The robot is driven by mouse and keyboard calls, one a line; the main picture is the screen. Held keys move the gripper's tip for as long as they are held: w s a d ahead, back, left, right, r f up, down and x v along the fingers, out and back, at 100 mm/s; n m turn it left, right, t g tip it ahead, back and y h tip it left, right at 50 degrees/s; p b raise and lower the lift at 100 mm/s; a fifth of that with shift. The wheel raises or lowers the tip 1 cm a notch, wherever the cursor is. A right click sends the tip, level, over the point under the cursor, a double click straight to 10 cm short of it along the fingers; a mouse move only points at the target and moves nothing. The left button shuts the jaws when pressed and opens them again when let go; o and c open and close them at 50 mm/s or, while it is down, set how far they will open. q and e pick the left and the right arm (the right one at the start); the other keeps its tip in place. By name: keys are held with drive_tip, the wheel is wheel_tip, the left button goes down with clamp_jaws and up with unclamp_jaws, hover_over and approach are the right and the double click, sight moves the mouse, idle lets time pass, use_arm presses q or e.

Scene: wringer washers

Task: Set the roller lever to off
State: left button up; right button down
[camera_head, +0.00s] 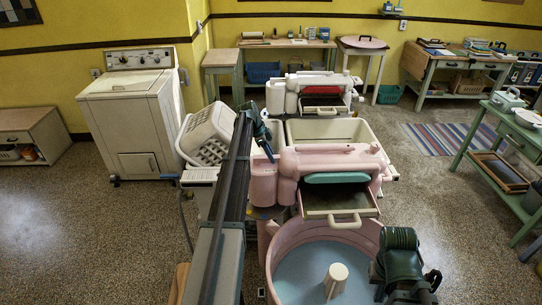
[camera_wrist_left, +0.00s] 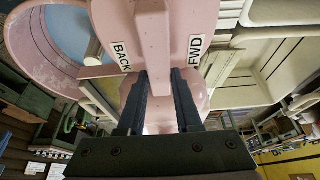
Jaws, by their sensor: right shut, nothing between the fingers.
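The pink wringer head (camera_head: 330,160) stands over a pink tub in the head view. In the left wrist view, the pink roller lever (camera_wrist_left: 154,35) stands out from its pink housing between a "BACK" label (camera_wrist_left: 121,56) and a "FWD" label (camera_wrist_left: 195,47). My left gripper (camera_wrist_left: 160,75) is open, its two dark fingers apart on either side of the lever's line. I cannot tell whether they touch it. In the head view my left gripper (camera_head: 264,138) is at the left end of the wringer head. My right gripper (camera_head: 402,290) is shut and empty, low beside the tub.
The pink tub (camera_head: 282,240) with a pale agitator (camera_head: 336,278) lies in front. A cream tub (camera_head: 330,130) and a second wringer (camera_head: 310,92) stand behind. A white basket (camera_head: 208,133) and a white washer (camera_head: 130,110) are at left.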

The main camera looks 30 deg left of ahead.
sight(258, 157)
use_arm(q)
drive_tip(key=o, duration=0.4)
drive_tip(key=shift+r, duration=0.1)
drive_tip(key=p+v, duration=1.2)
drive_tip(key=v, duration=0.1)
drive_tip(key=shift+s+r+p, duration=0.2)
drive_tip(key=shift+r+p, duration=0.05)
drive_tip(key=shift+p, duration=0.1)
drive_tip(key=shift+a, duration=0.15)
